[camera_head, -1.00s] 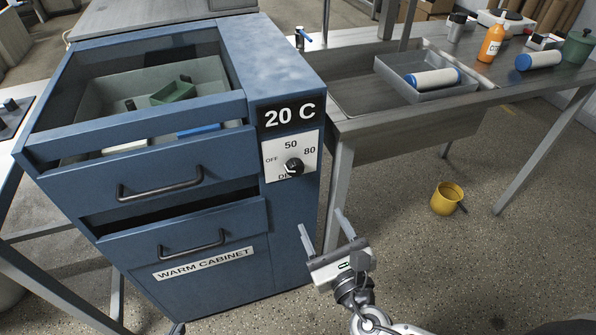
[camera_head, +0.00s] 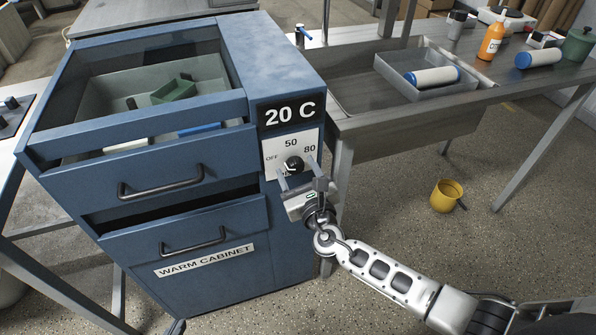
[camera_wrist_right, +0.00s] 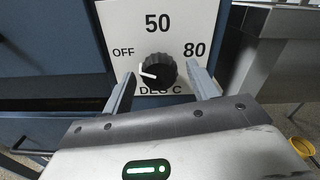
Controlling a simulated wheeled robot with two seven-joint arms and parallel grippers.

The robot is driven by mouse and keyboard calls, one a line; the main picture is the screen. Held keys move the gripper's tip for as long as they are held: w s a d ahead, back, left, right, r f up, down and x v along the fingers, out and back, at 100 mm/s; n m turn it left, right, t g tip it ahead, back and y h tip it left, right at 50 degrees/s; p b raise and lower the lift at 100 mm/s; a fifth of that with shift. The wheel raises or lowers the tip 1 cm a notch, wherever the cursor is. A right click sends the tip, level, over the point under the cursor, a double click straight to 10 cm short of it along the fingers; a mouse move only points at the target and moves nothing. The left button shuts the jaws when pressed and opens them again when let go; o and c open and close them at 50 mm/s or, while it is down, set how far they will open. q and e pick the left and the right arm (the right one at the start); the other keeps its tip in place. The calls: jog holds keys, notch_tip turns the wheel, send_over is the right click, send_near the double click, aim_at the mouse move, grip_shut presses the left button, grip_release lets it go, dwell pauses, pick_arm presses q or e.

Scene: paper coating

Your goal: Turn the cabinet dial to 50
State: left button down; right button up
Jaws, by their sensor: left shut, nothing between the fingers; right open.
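The cabinet dial (camera_head: 294,164) is a black knob on a white plate (camera_head: 274,150) marked OFF, 50, 80 and DEG C. In the right wrist view the knob (camera_wrist_right: 160,68) has its white pointer line on the left side, toward OFF and slightly below it. The display (camera_head: 289,114) above reads 20 C. My right gripper (camera_head: 297,172) is open in front of the dial. In the wrist view its fingers (camera_wrist_right: 162,76) stand to the left and right of the knob, with gaps visible on both sides. My left gripper is not in view.
A metal table (camera_head: 400,125) stands to the right. A yellow bucket (camera_head: 446,196) is on the floor.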

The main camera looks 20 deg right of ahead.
pick_arm(q)
jog(key=shift+r, duration=0.2)
pick_arm(e)
jog(key=c, duration=1)
pick_arm(q)
jog(key=shift+w, duration=0.1)
jog(key=shift+f, duration=0.1)
